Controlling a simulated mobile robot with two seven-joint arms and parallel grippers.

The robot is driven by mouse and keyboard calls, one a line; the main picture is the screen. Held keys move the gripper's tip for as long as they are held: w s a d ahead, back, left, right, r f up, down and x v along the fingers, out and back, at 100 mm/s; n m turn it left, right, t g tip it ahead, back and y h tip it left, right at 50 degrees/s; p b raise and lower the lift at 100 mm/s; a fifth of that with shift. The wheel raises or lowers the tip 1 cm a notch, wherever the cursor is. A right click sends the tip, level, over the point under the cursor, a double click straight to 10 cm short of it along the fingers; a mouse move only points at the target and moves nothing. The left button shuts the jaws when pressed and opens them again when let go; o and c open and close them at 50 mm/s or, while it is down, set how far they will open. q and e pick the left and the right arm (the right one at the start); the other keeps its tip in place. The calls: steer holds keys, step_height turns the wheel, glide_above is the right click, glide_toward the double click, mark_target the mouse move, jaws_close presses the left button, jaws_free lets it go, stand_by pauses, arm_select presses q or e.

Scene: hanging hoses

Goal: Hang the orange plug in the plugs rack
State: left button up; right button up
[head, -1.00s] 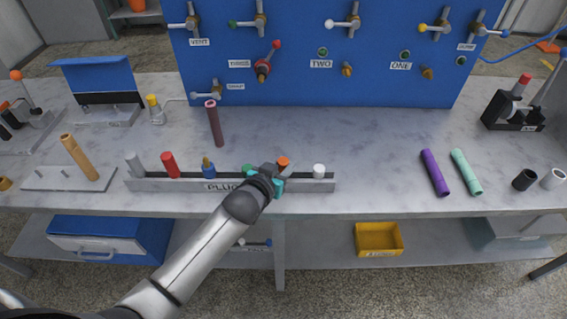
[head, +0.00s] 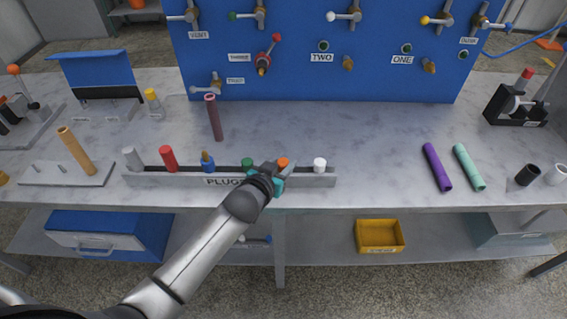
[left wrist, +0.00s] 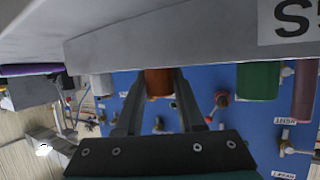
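The orange plug (head: 283,162) stands upright in the grey plugs rack (head: 310,183), between the green plug (head: 247,163) and the white plug (head: 320,164). My left gripper (head: 277,174) is at the rack's front, reaching in from below left. In the left wrist view, the orange plug (left wrist: 160,82) sits between the two dark fingers, which appear to press against its sides. The lower part of the plug is hidden by the gripper and the rack. My right gripper is not in view.
A red plug (head: 168,158), a blue plug (head: 207,163) and a grey plug (head: 132,158) share the rack. A dark red hose (head: 213,118) stands behind it. Purple (head: 436,167) and mint (head: 468,167) tubes lie to the right. The table between is clear.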

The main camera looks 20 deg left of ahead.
arm_select(q)
steer(key=o, duration=0.4)
steer(key=shift+s+d+f, duration=0.1)
steer(key=shift+s+f, duration=0.05)
steer(key=shift+f, duration=0.2)
steer(key=shift+s+d, duration=0.1)
steer(key=shift+s, duration=0.3)
steer(key=p+v, duration=0.1)
steer(key=v, duration=0.4)
steer(key=p+v, duration=0.1)
steer(key=v, duration=0.3)
steer(key=r+p+v, duration=0.1)
steer(key=v, duration=0.4)
steer(key=shift+a+r, duration=0.1)
steer(key=shift+a, duration=0.3)
